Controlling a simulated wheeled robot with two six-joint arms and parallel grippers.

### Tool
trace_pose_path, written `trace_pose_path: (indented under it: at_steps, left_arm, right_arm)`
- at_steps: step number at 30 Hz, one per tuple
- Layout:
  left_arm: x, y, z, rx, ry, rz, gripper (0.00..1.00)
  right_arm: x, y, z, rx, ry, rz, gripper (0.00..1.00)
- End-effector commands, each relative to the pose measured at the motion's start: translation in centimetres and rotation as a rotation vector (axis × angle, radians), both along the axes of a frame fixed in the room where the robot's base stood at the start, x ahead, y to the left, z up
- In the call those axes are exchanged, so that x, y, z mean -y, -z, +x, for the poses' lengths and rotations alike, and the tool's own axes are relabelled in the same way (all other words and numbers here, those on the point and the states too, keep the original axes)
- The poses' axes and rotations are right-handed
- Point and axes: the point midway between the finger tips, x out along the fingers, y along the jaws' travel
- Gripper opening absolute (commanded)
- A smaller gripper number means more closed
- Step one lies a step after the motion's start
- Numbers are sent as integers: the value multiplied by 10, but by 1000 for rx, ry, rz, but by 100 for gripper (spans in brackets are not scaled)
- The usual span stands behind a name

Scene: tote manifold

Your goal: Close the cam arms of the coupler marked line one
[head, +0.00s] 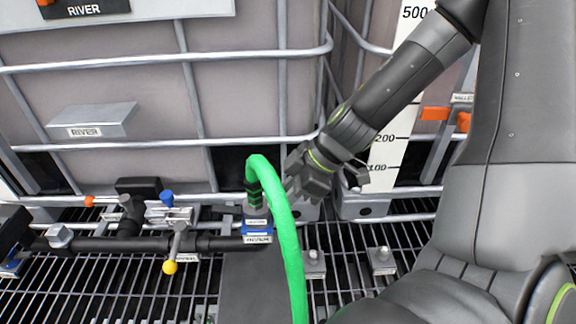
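A green hose (283,225) arches up and comes down into a dark ribbed coupler (254,192) on the manifold. Below it is a grey and blue fitting (257,226) with small labels that I cannot read for certain. I cannot make out the coupler's cam arms or their position. My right gripper (303,180) is just right of the hose and coupler, very close to the hose. Its fingers are partly seen edge-on, and I cannot tell whether they are apart or touch the hose. My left gripper is not seen.
A black pipe (90,244) runs left with a yellow-knobbed lever (170,266) and a blue knob (166,197). Caged totes marked RIVER (160,100) stand behind. Metal grating (110,290) lies below. A grey plate (250,290) is in front of the coupler.

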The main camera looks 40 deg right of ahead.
Motion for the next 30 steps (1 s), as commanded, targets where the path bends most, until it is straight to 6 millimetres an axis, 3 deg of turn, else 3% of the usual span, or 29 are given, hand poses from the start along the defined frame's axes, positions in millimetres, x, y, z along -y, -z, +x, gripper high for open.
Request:
trace_pose_path:
  at_steps: [26,27,30]
  left_arm:
    - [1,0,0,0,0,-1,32]
    - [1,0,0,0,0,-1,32]
    - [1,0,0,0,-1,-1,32]
  right_arm:
    - [-4,-2,3,-68,0,-79,0]
    - [-4,-2,3,-68,0,-79,20]
    - [-4,-2,3,-68,0,-79,34]
